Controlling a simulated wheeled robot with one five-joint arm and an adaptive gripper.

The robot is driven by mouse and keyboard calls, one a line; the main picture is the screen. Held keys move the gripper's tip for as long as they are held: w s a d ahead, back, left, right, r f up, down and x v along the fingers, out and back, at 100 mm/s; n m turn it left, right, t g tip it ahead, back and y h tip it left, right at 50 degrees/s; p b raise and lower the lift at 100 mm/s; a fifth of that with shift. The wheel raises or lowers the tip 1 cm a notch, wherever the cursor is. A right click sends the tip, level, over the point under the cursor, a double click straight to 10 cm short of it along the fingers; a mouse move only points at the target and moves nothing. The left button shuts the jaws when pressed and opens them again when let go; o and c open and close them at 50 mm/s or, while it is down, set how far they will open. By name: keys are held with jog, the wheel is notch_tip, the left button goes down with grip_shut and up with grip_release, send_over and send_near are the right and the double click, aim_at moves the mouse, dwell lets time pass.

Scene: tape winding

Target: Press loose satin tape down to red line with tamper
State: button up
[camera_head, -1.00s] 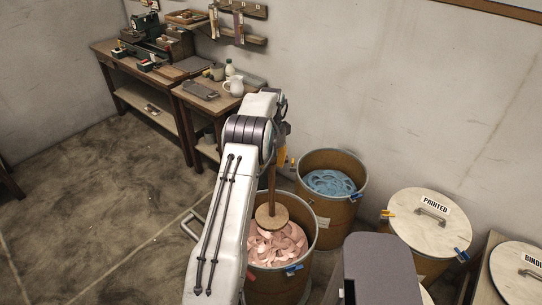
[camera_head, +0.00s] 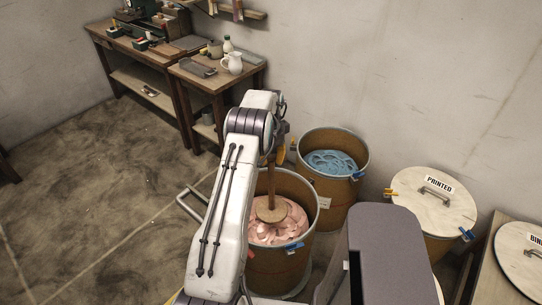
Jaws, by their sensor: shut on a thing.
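My gripper (camera_head: 281,150), partly hidden behind my arm, is shut on the tamper (camera_head: 271,208), a wooden rod with a round wooden disc at its lower end. The tamper stands roughly upright inside the near brown drum (camera_head: 300,262). Its disc rests on or just in the pink satin tape (camera_head: 284,229). The tape lies in soft folds around the disc, below the drum's rim. My arm covers the left part of the drum. I cannot make out a red line on the inner wall.
Behind stands an open drum (camera_head: 344,205) of blue tape (camera_head: 331,162). To the right is a lidded drum marked PRINTED (camera_head: 415,210), with another lid (camera_head: 522,262) at the right edge. A wooden bench (camera_head: 190,72) stands at the back left. The floor at left is clear.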

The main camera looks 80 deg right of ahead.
notch_tip(320, 180, down, 8)
jog(key=b, duration=0.7)
jog(key=shift+d+r, duration=0.1)
jog(key=shift+f, duration=0.45)
notch_tip(320, 180, down, 6)
jog(key=b, duration=0.5)
jog(key=shift+f, duration=0.2)
dwell(1.6)
jog(key=shift+f, duration=0.35)
notch_tip(320, 180, down, 4)
jog(key=b, duration=0.3)
dwell(0.8)
jog(key=shift+r, duration=0.2)
